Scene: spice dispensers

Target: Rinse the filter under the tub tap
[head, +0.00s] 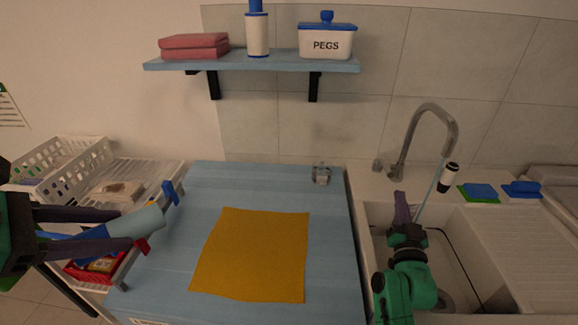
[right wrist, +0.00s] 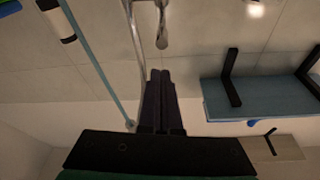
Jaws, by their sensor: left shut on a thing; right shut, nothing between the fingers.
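My left gripper (head: 128,228) is shut on a pale blue-grey cylinder, which I take to be the filter (head: 148,221), at the left over the edge of the blue worktop. The tub (head: 378,214) is at the right. My right gripper (head: 402,194) is shut and empty over the tub, beside the stream. In the right wrist view its fingertips (right wrist: 160,72) point towards the tap's metal handle (right wrist: 161,30).
A yellow cloth (head: 252,255) lies on the blue worktop (head: 330,235). White baskets (head: 62,157) are at the left. Sponges (head: 478,191) lie right of the tap. A shelf (head: 250,65) holds a PEGS box (head: 326,42).

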